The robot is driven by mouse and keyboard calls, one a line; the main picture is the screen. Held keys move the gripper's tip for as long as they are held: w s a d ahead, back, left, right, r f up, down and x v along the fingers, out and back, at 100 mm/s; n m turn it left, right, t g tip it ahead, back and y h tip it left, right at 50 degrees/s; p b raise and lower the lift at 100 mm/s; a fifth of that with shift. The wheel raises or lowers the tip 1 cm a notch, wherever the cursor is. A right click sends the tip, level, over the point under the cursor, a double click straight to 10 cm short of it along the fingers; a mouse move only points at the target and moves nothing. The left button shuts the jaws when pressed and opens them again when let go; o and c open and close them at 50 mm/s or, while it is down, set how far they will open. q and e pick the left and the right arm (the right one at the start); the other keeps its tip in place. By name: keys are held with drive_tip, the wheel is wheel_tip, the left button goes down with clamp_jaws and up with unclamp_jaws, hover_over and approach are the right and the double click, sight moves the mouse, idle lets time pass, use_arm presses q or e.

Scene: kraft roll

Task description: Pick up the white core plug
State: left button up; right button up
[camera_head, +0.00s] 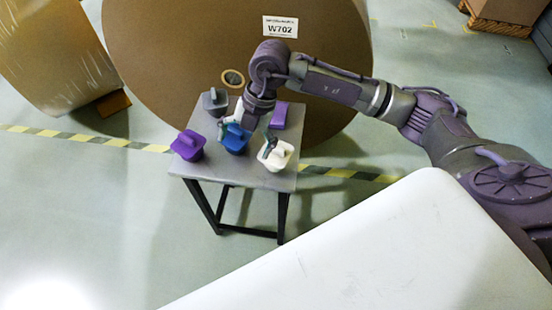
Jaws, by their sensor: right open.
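The white core plug (279,163) stands at the right front of a small grey table. My right gripper (254,144) is over the table with its fingers spread, coming down from the wrist behind the plugs. One finger is over the blue plug (233,147). The other is at the left side of the white plug's handle and hides part of it; I cannot tell whether it touches. The gripper holds nothing that I can see. My left gripper is out of view.
The small table (232,176) also bears a purple plug (187,148), a grey plug (213,104), a ring-shaped roll (233,78) and a flat purple item (279,116). A big kraft roll (180,45) labelled W702 stands close behind. Another roll (55,60) is at the left.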

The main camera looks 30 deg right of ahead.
sight(276, 154)
drive_tip(key=d+h, duration=0.1)
drive_tip(key=d, duration=0.2)
drive_tip(key=w+d+m+h, duration=0.1)
drive_tip(key=d, duration=0.2)
drive_tip(key=d+m+h, duration=0.1)
drive_tip(key=d+h, duration=0.1)
drive_tip(key=shift+w+d+r, duration=0.25)
drive_tip(key=shift+w+d, duration=0.1)
drive_tip(key=shift+d, duration=0.05)
drive_tip(key=shift+d+f, duration=0.15)
drive_tip(key=shift+f, duration=0.2)
wheel_tip(276, 154, down, 7)
drive_tip(key=shift+f, duration=0.1)
drive_tip(key=shift+f+p, duration=0.35)
drive_tip(key=shift+f, duration=2.5)
drive_tip(key=c, duration=1)
drive_tip(key=shift+r, duration=0.2)
